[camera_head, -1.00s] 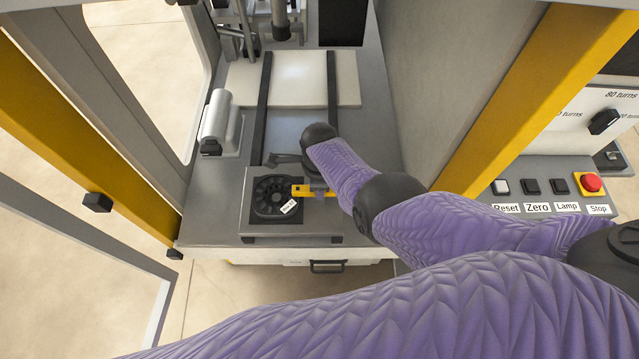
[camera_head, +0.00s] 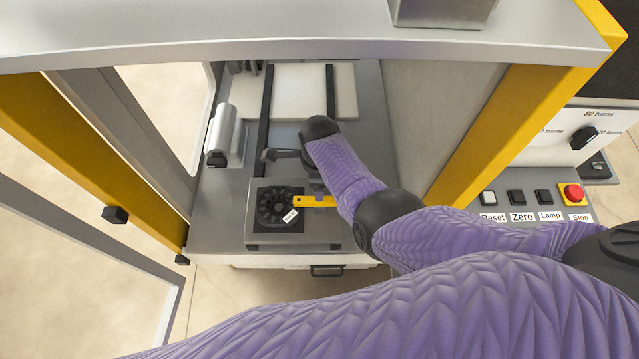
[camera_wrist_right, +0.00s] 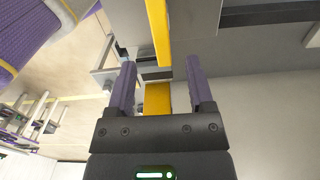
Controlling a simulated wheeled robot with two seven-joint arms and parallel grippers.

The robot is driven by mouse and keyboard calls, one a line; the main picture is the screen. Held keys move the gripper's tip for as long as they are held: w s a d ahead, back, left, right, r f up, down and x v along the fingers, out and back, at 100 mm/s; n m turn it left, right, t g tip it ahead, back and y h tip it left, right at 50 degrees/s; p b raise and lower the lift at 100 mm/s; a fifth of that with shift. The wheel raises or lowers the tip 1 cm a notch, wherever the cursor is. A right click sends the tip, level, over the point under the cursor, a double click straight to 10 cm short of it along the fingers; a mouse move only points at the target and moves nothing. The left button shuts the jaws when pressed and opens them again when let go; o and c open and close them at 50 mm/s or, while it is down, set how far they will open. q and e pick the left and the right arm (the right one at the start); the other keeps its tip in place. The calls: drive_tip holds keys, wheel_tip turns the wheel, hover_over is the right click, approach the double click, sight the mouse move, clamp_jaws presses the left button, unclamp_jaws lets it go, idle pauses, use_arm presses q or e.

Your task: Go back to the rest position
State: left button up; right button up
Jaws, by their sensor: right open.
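My right arm (camera_head: 345,175) reaches from the lower right into the machine's bay in the head view. Its gripper is mostly hidden there behind the arm. In the right wrist view my right gripper (camera_wrist_right: 160,72) is open, its two purple fingers apart. A yellow piece (camera_wrist_right: 157,98) shows between the fingers, and I see no finger touching it. My left gripper is not in view.
A grey top beam (camera_head: 300,30) and yellow posts (camera_head: 540,110) frame the bay opening. A grey cylinder unit (camera_head: 224,135) stands left on the bench, and a white plate (camera_head: 300,85) lies behind. A button panel with a red stop button (camera_head: 573,194) is at the right.

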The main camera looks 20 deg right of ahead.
drive_tip(key=shift+r+p, duration=0.3)
drive_tip(key=shift+r, duration=1)
